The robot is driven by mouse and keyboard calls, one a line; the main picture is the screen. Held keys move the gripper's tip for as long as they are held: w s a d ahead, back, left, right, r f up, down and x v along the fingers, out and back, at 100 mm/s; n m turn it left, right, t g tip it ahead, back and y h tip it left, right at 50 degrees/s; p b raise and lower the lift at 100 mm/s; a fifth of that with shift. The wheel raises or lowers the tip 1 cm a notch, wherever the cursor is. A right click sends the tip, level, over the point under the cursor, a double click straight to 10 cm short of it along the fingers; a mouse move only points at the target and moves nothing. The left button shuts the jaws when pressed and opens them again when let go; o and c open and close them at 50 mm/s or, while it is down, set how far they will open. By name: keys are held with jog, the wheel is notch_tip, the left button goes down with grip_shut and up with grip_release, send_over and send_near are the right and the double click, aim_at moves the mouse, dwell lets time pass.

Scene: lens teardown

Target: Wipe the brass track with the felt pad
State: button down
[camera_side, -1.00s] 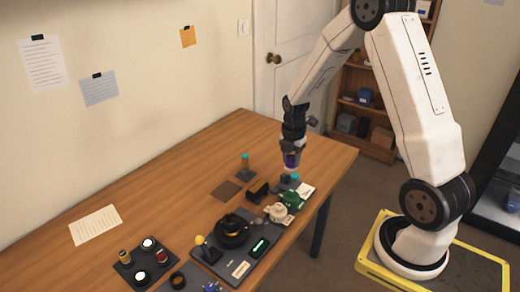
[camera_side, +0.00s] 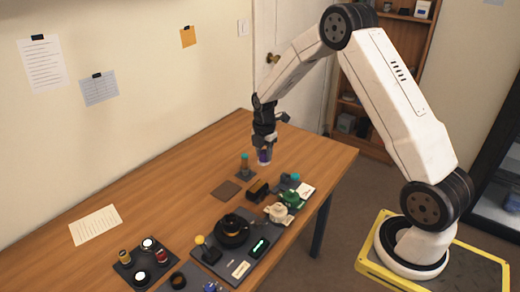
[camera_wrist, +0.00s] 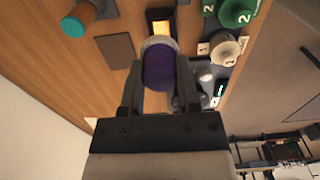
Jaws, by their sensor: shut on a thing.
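My gripper (camera_side: 264,140) is shut on a purple cylinder with a pale grey end, which I take for the felt pad (camera_side: 264,157). It hangs above the table, clear of everything below. In the wrist view, the purple body (camera_wrist: 158,72) sits between the two fingers, its pale rim pointing away from me. The black lens body (camera_side: 232,232) stands on a dark base at the front and shows a brass-coloured line inside. I cannot make out the brass track clearly. In the wrist view, a black block (camera_wrist: 148,18) shows a bright yellow face; the fingers partly hide the lens area.
A teal-topped tool (camera_side: 245,166) stands behind a brown mat (camera_side: 226,190). Green (camera_side: 291,200) and cream (camera_side: 278,212) knobbed pieces stand at the right edge. A dark tray (camera_side: 145,266) with small jars is at the front left. The table's back left is mostly clear.

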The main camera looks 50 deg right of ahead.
aim_at(260, 184)
jog(key=shift+f, duration=3.6)
jog(key=shift+a+f, duration=0.15)
jog(key=shift+a, duration=0.1)
jog(key=shift+a+f, duration=0.1)
jog(key=shift+a, duration=3.25)
jog(key=shift+d, duration=3.6)
jog(key=shift+r, duration=4.1)
jog(key=shift+s, duration=0.1)
